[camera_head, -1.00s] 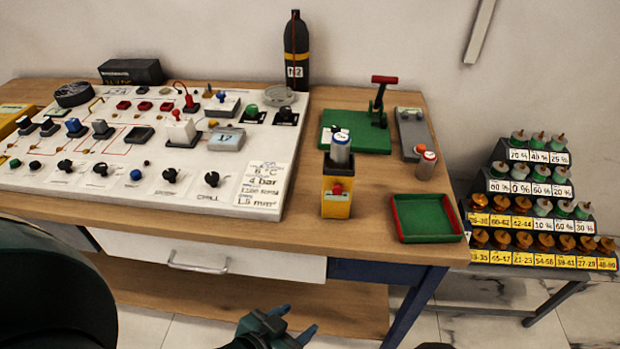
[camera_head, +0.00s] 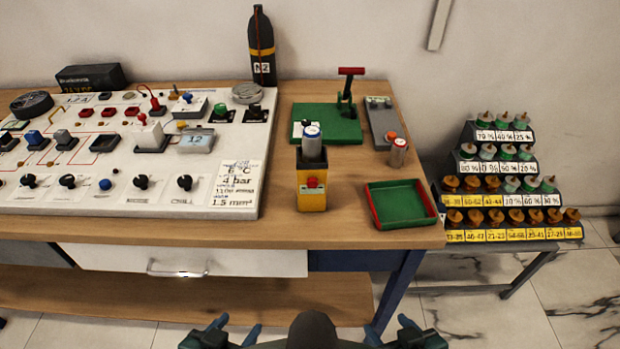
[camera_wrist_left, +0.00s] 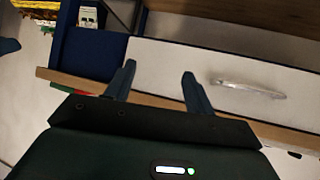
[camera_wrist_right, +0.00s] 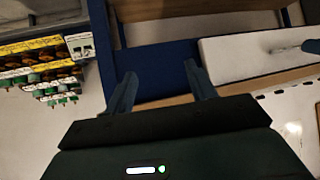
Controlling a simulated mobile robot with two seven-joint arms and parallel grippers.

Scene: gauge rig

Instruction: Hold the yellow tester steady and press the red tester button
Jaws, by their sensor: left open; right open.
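The yellow tester (camera_head: 311,197) stands upright near the front edge of the wooden bench. Its red button (camera_head: 312,182) is on the front face, towards me. A grey cylinder with a blue-rimmed top (camera_head: 312,142) sits in the tester's upper end. My left gripper (camera_head: 238,324) is open and empty, low in the head view in front of the bench. My right gripper (camera_head: 388,328) is open and empty, low and further right. Neither touches the tester. The left wrist view (camera_wrist_left: 159,68) and right wrist view (camera_wrist_right: 161,68) show spread fingers with nothing between them.
A green tray with red sides (camera_head: 402,206) lies right of the tester. A green press with a red handle (camera_head: 330,122) stands behind. A white panel (camera_head: 120,195) with knobs fills the left. A stepped rack (camera_head: 510,218) stands right of the bench. The bench front edge and drawer (camera_head: 180,261) face me.

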